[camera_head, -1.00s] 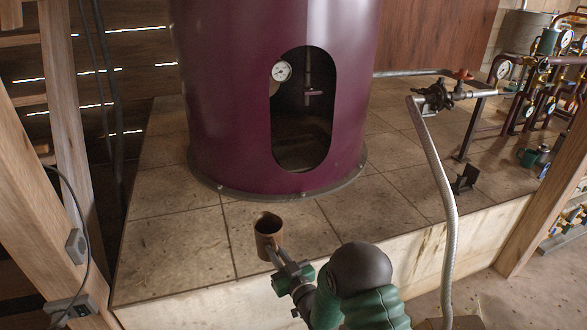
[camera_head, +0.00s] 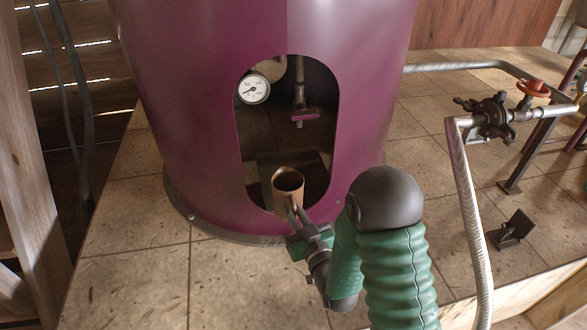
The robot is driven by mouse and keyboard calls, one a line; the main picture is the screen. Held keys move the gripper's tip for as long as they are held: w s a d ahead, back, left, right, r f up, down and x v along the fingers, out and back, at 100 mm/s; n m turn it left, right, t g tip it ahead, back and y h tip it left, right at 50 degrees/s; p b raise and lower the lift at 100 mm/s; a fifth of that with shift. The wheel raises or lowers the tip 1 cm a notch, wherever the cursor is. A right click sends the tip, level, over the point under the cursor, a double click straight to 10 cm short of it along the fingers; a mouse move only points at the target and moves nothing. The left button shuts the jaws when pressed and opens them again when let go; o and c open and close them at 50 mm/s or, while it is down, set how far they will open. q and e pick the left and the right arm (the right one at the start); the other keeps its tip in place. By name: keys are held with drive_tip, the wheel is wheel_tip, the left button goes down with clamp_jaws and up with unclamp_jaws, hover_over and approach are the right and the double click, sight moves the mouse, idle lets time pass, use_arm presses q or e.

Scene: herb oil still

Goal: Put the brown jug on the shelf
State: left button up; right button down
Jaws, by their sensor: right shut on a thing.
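The brown jug (camera_head: 287,182) is a small open-topped cylinder, held roughly upright in front of the lower part of the oval opening in the purple still (camera_head: 205,130). My right gripper (camera_head: 295,208) is shut on the jug at its near side. Inside the opening, a dark flat surface (camera_head: 268,160), possibly a shelf, shows just behind the jug; I cannot tell whether the jug touches it or is past the opening's edge. My left gripper is not in view.
A white-faced gauge (camera_head: 254,89) and a pipe with a purple handle (camera_head: 291,115) are inside the opening above the jug. At right stand a silver hose (camera_head: 468,210) and a valve with an orange handwheel (camera_head: 533,88). Bare tiles (camera_head: 135,270) lie at left.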

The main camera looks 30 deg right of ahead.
sight(287, 184)
drive_tip(key=w+d+f, duration=0.1)
drive_tip(key=w+d, duration=0.2)
drive_tip(key=w, duration=0.1)
drive_tip(key=w+d+f+b, duration=0.1)
drive_tip(key=w+d+f, duration=0.1)
drive_tip(key=w, duration=0.3)
drive_tip(key=w+d+f+b, duration=0.1)
drive_tip(key=w+d, duration=0.3)
drive_tip(key=d, duration=0.1)
drive_tip(key=shift+w+f, duration=0.15)
drive_tip(key=shift+f, duration=0.25)
drive_tip(key=c, duration=1.5)
unclamp_jaws()
drive_tip(key=shift+r, duration=0.1)
drive_tip(key=shift+o, duration=0.2)
